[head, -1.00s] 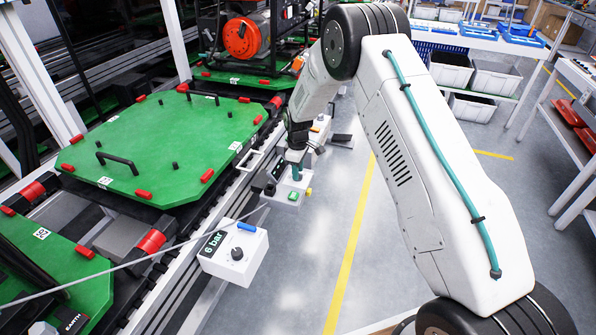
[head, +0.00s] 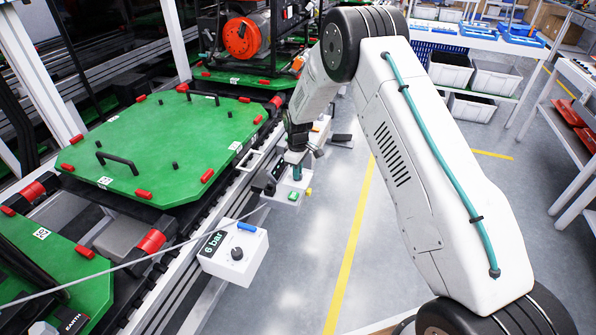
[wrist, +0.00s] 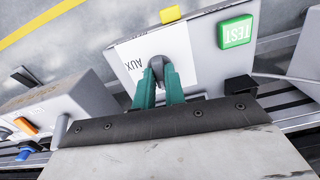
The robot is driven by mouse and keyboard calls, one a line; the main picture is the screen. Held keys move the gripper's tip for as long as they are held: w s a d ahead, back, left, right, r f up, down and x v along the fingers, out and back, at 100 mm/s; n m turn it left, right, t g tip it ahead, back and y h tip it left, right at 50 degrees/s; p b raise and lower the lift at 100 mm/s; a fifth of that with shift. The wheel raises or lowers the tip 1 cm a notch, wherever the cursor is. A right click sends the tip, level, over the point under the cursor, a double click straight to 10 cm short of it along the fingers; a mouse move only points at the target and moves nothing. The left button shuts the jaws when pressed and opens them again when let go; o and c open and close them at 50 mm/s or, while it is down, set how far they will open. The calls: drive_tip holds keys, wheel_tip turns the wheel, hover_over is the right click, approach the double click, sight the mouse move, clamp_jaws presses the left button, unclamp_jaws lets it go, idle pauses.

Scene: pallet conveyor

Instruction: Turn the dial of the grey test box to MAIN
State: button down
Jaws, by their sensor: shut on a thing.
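The grey test box (wrist: 205,62) fills the middle of the wrist view, with a green TEST button (wrist: 236,32), a yellow part (wrist: 170,14) on its edge and a white label reading AUX (wrist: 134,63). Its dark dial (wrist: 157,66) sits by the label. My gripper (wrist: 159,78) is shut on the dial, one teal finger on each side. No MAIN lettering shows; my fingers and palm hide part of the face. In the head view the test box (head: 287,198) is on the conveyor's right side, with my gripper (head: 297,172) over it.
A white box marked 6 bar (head: 236,252) with a dark knob stands nearer on the same rail. Green pallets (head: 165,145) lie on the conveyor to the left. In the wrist view another grey box (wrist: 75,105) is close at left.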

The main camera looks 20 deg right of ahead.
drive_tip(key=m, duration=0.4)
drive_tip(key=shift+m, duration=1.8)
drive_tip(key=c, duration=1.5)
unclamp_jaws()
drive_tip(key=shift+o, duration=0.2)
wheel_tip(320, 180, up, 8)
drive_tip(key=shift+f, duration=0.1)
